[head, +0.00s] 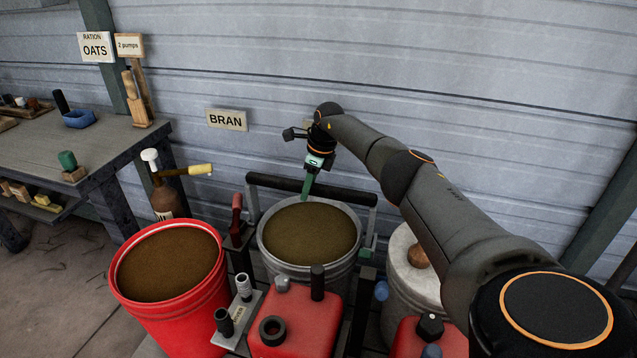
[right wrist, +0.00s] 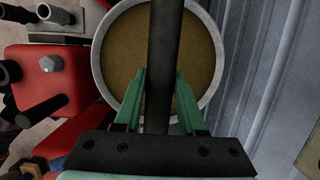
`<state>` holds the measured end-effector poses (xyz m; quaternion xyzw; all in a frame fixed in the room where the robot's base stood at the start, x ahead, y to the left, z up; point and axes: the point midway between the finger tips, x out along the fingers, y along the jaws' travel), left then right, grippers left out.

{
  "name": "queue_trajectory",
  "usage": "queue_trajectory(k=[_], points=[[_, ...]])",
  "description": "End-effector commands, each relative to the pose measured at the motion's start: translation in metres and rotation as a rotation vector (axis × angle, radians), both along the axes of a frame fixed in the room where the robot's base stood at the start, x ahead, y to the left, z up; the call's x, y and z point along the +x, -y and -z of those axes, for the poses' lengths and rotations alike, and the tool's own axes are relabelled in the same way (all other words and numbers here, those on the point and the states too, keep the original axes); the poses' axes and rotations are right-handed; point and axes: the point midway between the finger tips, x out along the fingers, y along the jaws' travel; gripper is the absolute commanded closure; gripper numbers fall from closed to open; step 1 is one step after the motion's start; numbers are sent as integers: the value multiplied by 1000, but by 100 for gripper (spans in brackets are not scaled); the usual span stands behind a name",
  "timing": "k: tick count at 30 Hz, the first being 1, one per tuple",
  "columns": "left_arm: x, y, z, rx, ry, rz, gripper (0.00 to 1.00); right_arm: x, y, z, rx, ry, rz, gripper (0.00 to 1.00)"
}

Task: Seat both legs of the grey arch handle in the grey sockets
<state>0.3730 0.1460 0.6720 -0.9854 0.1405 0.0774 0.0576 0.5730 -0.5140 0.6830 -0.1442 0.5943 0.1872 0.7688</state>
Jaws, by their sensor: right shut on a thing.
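The arch handle has a dark crossbar (head: 340,190) and two grey legs, one at the left (head: 253,203) and one at the right (head: 372,220) in the head view. It stands upright over the grey bucket (head: 351,262). My right gripper (head: 308,187) is shut on the crossbar from above, near its middle. In the right wrist view the bar (right wrist: 165,45) runs between the green fingers (right wrist: 160,82). My left gripper is out of view.
A red bucket (head: 125,290) of brown feed stands at the left. A corrugated wall (head: 270,60) is close behind. A workbench (head: 100,150) is at the far left.

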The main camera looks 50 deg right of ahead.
Motion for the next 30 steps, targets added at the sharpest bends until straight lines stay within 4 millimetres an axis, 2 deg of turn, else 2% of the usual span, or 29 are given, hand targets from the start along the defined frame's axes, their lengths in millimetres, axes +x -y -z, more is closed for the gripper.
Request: queue_trajectory(k=[24,25,30], points=[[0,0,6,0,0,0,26,1,0,7,1,2,0,100],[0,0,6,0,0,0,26,1,0,7,0,2,0,58],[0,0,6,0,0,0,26,0,0,7,0,1,0,39]])
